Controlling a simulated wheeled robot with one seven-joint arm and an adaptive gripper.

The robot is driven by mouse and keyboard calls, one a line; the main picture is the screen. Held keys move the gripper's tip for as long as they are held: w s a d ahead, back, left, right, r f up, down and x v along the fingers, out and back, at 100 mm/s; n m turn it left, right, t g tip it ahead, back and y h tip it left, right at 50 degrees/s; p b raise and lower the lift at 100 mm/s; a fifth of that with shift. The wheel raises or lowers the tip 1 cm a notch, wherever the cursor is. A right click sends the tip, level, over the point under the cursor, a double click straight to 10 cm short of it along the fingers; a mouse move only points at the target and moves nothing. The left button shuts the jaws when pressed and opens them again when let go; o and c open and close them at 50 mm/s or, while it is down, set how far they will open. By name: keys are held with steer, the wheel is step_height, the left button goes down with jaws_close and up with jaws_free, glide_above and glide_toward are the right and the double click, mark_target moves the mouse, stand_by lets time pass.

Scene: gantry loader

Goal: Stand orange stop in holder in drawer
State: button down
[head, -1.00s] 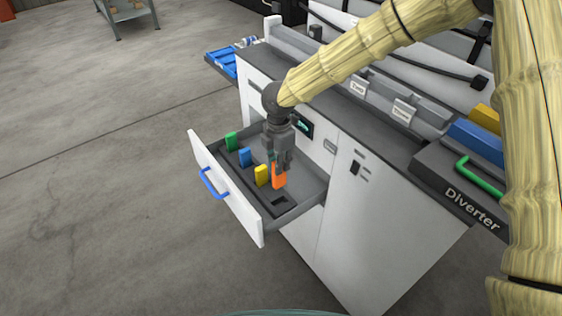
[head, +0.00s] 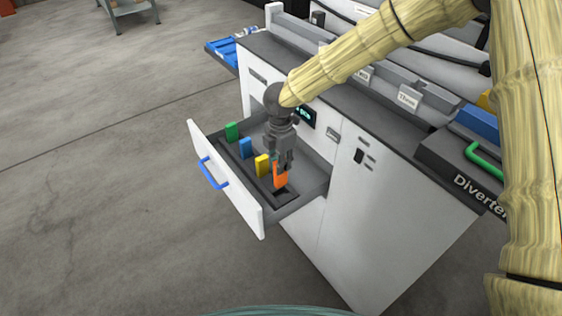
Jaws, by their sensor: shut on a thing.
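The orange stop (head: 280,176) is upright in my gripper (head: 280,165), which is shut on its upper part. Its lower end is at the near end of the dark holder (head: 267,186), by the empty slot there. I cannot tell whether its bottom is inside the slot or just above it. Green (head: 232,131), blue (head: 246,147) and yellow (head: 262,165) stops stand upright in a row in the holder, with the yellow one closest to the orange one. The holder lies in the open drawer (head: 308,188).
The drawer's white front with a blue handle (head: 213,174) stands to the left of the stops. The white cabinet (head: 365,210) and its dark top are right of and behind my gripper. A box marked Diverter (head: 470,185) is at the right. Open floor lies at the left.

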mark_target(281, 178)
steer(key=shift+f, duration=0.15)
steer(key=shift+f+b, duration=0.4)
steer(key=shift+f, duration=0.6)
steer(key=shift+f, duration=0.15)
stand_by(0.5)
steer(key=shift+f+b, duration=0.4)
steer(key=shift+f, duration=0.5)
steer(key=shift+f, duration=0.2)
steer(key=shift+f+b, duration=0.4)
steer(key=shift+f, duration=0.5)
steer(key=shift+f, duration=0.25)
stand_by(0.4)
steer(key=shift+f, duration=0.3)
